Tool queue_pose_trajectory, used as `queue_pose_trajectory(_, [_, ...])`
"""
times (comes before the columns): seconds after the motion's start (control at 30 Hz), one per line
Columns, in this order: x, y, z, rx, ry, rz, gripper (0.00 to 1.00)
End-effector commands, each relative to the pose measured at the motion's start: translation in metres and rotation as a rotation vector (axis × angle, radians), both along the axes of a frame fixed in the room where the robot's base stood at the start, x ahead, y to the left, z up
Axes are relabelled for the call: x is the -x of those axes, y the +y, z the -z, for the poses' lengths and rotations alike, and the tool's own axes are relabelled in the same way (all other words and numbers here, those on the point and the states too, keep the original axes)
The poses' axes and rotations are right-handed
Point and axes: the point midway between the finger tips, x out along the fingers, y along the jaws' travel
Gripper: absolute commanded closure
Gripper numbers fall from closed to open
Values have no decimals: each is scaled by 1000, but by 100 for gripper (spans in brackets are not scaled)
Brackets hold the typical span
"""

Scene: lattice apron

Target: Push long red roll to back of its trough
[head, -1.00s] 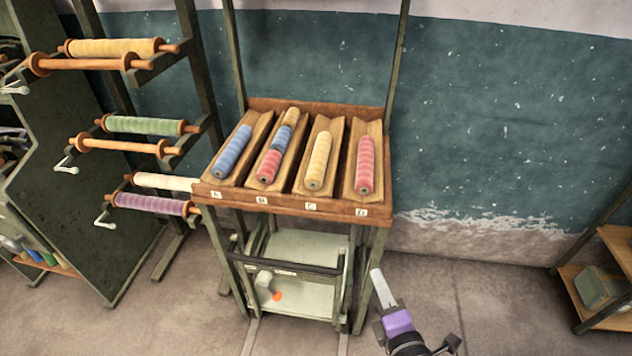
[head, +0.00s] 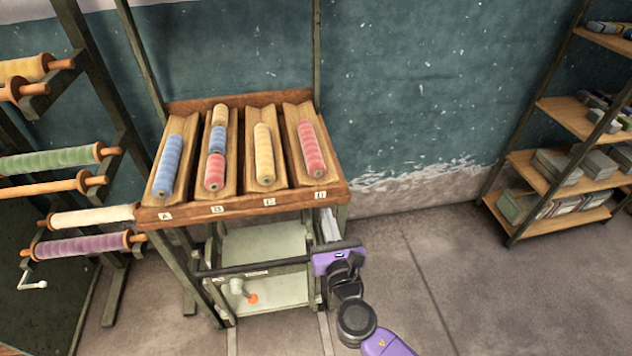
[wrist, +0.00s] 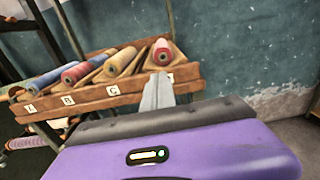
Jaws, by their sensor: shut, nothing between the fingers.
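The long red roll (head: 311,148) lies lengthwise in the rightmost wooden trough (head: 296,112), marked D, with a short bare stretch of trough behind it. Its round near end also shows in the wrist view (wrist: 162,53). My gripper (head: 329,218) is shut and empty, in front of the rack's right front corner and lower than the troughs. In the wrist view its pale fingers (wrist: 158,84) point up toward the front board below the red roll and cover part of that board. They look clear of the roll.
Trough A holds a blue roll (head: 168,165), B several short rolls (head: 214,172), C a yellow roll (head: 264,155). A raised front board (head: 240,208) runs below the troughs. A roll stand (head: 90,155) is at left, shelves (head: 560,175) at right. Floor between is clear.

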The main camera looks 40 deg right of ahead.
Motion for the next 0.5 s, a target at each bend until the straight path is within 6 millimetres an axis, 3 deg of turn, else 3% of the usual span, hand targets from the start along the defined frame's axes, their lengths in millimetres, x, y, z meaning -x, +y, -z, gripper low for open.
queue_pose_trajectory(0.5, [-81, -54, -2, -4, -4, 1, 100])
